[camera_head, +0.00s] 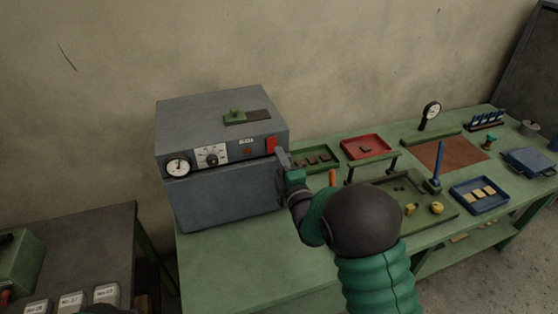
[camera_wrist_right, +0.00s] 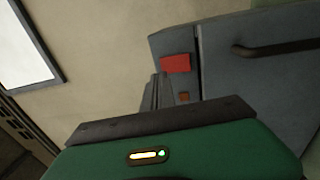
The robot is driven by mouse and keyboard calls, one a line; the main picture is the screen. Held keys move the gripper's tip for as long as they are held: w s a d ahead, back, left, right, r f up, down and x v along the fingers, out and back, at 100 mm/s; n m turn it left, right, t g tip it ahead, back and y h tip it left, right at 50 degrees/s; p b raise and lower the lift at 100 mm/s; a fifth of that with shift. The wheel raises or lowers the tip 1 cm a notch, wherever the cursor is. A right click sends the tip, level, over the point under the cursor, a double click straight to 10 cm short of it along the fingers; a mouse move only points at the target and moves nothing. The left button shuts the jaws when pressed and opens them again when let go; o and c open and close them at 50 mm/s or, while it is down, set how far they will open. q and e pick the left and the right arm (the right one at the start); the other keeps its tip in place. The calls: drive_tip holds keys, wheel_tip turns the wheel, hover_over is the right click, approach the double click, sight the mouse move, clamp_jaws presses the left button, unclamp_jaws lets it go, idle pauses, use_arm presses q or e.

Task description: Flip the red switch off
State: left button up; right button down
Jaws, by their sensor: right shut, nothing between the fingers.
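The red switch (camera_head: 271,145) is on the right end of the front panel of a grey metal cabinet (camera_head: 215,203). It also shows in the right wrist view as a red block (camera_wrist_right: 176,63) near the top middle. My right gripper (camera_head: 283,158) is shut and empty, just below and right of the switch in the head view. I cannot tell whether its fingertips touch the switch. In the right wrist view the gripper body (camera_wrist_right: 160,122) fills the bottom.
To the right are a red tray (camera_head: 377,155), a blue tray (camera_head: 490,210) and a dial stand (camera_head: 431,111). A wall is behind.

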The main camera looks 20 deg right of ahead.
use_arm(q)
drive_tip(key=shift+b+x, duration=0.65)
drive_tip(key=shift+x, duration=0.25)
use_arm(e)
drive_tip(key=s, duration=0.9)
drive_tip(key=shift+r, duration=0.4)
drive_tip(key=s+d+f+m+g, duration=0.1)
drive_tip(key=s+f+m+g, duration=0.3)
drive_tip(key=f+m+g, duration=0.55)
drive_tip(key=s+f+m+g, duration=0.3)
drive_tip(key=s+f+m, duration=0.1)
drive_tip(key=s, duration=0.5)
drive_tip(key=s+f+m+g, duration=0.4)
drive_tip(key=s+f+m, duration=0.1)
drive_tip(key=s, duration=0.5)
drive_tip(key=shift+a+h, duration=0.3)
drive_tip(key=shift+a, duration=0.15)
